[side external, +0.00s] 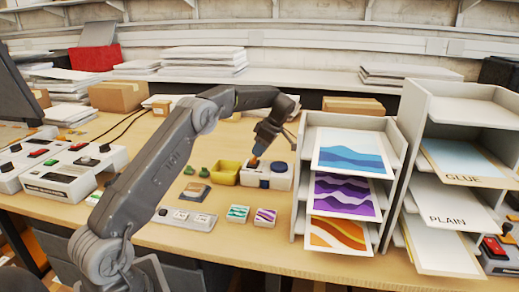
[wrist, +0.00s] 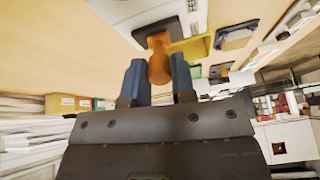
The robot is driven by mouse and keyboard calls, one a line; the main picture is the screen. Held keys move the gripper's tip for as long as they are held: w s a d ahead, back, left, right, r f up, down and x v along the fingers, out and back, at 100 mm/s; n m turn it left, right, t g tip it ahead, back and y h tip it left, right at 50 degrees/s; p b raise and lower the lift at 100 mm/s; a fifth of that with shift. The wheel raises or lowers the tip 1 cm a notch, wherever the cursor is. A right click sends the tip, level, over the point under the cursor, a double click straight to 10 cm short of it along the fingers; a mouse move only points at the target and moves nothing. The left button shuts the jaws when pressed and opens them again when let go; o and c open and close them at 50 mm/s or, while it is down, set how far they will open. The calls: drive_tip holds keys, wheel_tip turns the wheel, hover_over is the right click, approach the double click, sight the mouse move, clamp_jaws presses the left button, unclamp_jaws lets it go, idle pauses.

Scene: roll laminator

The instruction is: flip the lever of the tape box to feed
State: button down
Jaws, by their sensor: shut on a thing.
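The tape box (side external: 280,181) is a white box with a dark blue round part on top, standing on the wooden table left of the paper racks. Its orange lever (side external: 254,162) sits at the box's left part. My gripper (side external: 257,152) reaches down over the box from above. In the wrist view the lever (wrist: 158,62) shows as an orange knobbed handle between the two blue fingers of my gripper (wrist: 159,78), which is shut on it. Part of the white box (wrist: 135,12) shows at the top of the wrist view. The lever's markings cannot be read.
A yellow bin (side external: 226,173) stands close to the box's left. A grey strip with several switches (side external: 184,218) and small patterned tiles (side external: 238,213) lie in front. A paper rack (side external: 299,200) stands close on the right. The laminator (side external: 75,172) is at the left.

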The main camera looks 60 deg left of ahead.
sight(268, 166)
drive_tip(key=c, duration=0.9)
unclamp_jaws()
drive_tip(key=shift+c, duration=0.2)
drive_tip(key=v, duration=0.7)
drive_tip(key=shift+r, duration=0.25)
drive_tip(key=shift+w+d, duration=0.1)
drive_tip(key=shift+d, duration=0.05)
